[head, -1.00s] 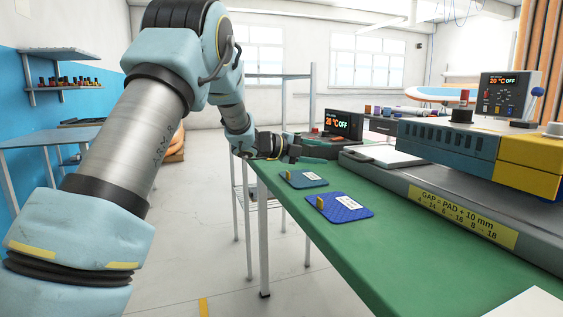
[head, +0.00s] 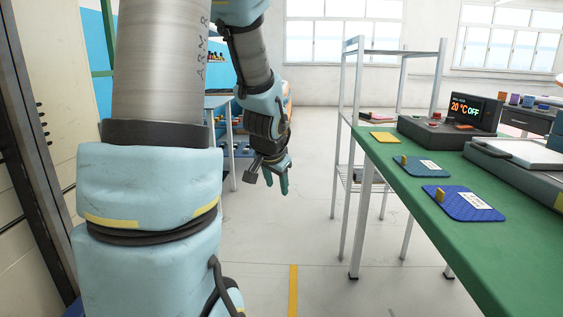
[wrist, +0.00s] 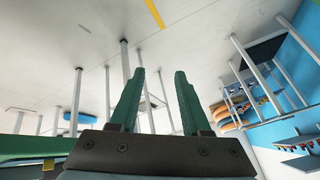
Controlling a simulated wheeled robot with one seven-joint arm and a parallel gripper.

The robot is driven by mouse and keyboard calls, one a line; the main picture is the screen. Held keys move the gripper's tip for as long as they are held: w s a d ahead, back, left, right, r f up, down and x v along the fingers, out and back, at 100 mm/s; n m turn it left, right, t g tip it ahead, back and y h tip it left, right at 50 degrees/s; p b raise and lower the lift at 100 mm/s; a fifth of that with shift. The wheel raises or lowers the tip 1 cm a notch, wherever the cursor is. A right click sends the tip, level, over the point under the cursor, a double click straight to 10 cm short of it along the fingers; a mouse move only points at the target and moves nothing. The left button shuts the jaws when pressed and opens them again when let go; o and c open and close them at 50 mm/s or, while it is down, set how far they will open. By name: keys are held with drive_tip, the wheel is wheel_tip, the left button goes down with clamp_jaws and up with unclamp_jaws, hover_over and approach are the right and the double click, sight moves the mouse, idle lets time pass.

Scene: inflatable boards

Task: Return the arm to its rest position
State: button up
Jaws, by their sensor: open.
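My arm rises at the left of the head view and bends down, with my gripper (head: 270,175) hanging over the open floor left of the green table. In the wrist view my gripper (wrist: 160,100) shows two green fingers spread apart, with nothing between them but floor and table legs behind. The gripper is clear of the table and touches nothing that I can see.
The green table (head: 405,188) at the right bears a teal pad (head: 422,167), a blue pad (head: 462,203), a yellow pad (head: 384,137) and a control box (head: 440,132). A metal shelf rack (head: 352,90) stands behind. The floor (head: 310,230) between is clear.

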drive_tip(key=s+a+f+n+g, duration=0.2)
drive_tip(key=s+a+n, duration=0.1)
drive_tip(key=s, duration=0.5)
drive_tip(key=s+a+f+n+g, duration=0.2)
drive_tip(key=s+a+n+g, duration=0.1)
drive_tip(key=s, duration=0.4)
wheel_tip(320, 180, up, 18)
drive_tip(key=p, duration=1.8)
drive_tip(key=shift+s+d+r+y, duration=0.2)
drive_tip(key=shift+s+d+y, duration=0.05)
drive_tip(key=shift+s+y, duration=0.15)
